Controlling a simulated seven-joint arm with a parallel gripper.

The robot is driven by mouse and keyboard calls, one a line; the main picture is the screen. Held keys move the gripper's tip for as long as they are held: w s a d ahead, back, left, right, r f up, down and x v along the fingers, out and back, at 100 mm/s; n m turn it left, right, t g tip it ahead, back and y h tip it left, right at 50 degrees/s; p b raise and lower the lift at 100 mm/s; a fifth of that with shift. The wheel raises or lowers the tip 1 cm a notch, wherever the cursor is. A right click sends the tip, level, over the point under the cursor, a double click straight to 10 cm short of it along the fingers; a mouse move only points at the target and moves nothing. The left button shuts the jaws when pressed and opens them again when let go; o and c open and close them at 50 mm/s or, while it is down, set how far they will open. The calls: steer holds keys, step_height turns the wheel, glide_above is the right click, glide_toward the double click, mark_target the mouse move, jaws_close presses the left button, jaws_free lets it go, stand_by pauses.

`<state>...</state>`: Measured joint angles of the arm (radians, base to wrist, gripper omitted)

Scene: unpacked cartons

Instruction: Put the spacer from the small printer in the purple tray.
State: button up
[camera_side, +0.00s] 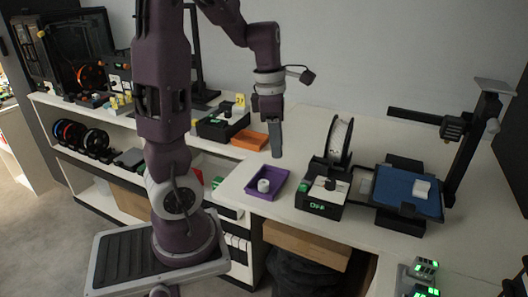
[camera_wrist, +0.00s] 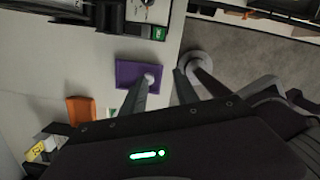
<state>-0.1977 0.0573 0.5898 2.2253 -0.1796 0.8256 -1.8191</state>
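The purple tray (camera_side: 278,180) lies on the white bench, left of the small printer. A short white round piece (camera_side: 263,185), which looks like a spacer, sits inside it. In the wrist view, the tray (camera_wrist: 128,74) shows with the white piece (camera_wrist: 150,78) by its right side, close to my left fingertip in the picture. The small printer has a blue bed (camera_side: 402,192) with a white block (camera_side: 422,188) on it. My gripper (camera_side: 275,154) points down above the tray's far side, clear of it. In the wrist view, my gripper's fingers (camera_wrist: 163,75) are apart, with nothing visibly held.
An orange tray (camera_side: 250,140) lies behind the purple one. A black control box (camera_side: 321,198) and a spool (camera_side: 340,140) stand between the tray and the blue bed. The printer's upright frame (camera_side: 468,145) rises at right.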

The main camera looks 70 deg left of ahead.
steer(key=s+d+r+m+t, duration=0.2)
steer(key=d+m, duration=0.7)
steer(key=m, duration=0.6)
steer(key=s+d+r+m+t, duration=0.2)
steer(key=s+d+r+m, duration=0.3)
steer(key=m, duration=1.1)
steer(key=s+d, duration=0.2)
steer(key=d, duration=0.2)
steer(key=shift+s, duration=0.2)
